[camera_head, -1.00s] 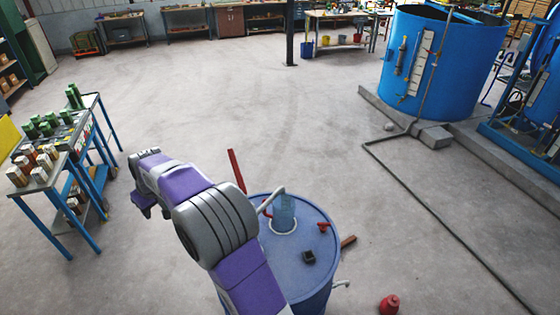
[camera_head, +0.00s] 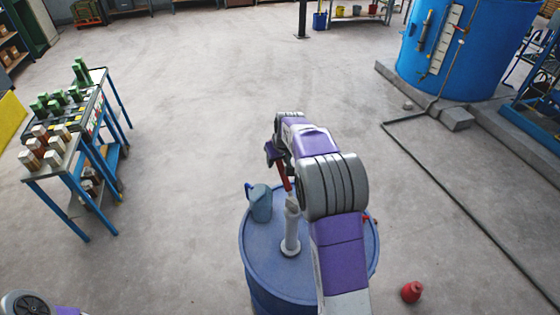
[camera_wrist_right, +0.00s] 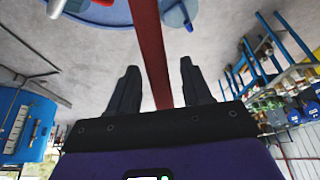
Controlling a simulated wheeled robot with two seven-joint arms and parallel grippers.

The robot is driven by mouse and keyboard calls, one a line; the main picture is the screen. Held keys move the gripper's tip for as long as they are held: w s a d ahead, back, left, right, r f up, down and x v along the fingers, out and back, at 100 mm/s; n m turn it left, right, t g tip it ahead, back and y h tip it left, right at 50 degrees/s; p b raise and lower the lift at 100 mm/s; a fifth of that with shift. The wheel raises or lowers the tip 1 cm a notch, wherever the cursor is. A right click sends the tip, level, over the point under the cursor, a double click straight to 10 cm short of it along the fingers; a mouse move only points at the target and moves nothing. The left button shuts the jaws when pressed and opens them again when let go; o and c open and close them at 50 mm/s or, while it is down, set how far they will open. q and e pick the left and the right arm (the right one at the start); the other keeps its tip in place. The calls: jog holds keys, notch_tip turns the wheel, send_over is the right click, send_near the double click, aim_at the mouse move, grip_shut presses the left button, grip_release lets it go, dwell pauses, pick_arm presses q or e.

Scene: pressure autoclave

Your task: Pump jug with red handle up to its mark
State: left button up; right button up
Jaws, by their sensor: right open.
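A blue-grey jug (camera_head: 261,203) stands upright on a blue drum (camera_head: 262,262), its handle on the left side. Its mark and fill level cannot be made out. A pale pump column (camera_head: 291,228) rises from the drum top, right of the jug. The red handle (camera_head: 284,176) slants above the column, partly hidden by my right arm. My right gripper (camera_head: 272,154) is at its upper part. In the right wrist view the red handle (camera_wrist_right: 150,45) runs between the two dark open fingers (camera_wrist_right: 160,75), with gaps on both sides. My left gripper is out of view.
A red container (camera_head: 412,292) is on the floor right of the drum. A large blue tank (camera_head: 420,75) stands at the back right. The floor between is clear.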

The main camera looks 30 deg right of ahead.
jog(key=x, duration=0.3)
jog(key=shift+w, duration=0.1)
grip_shut()
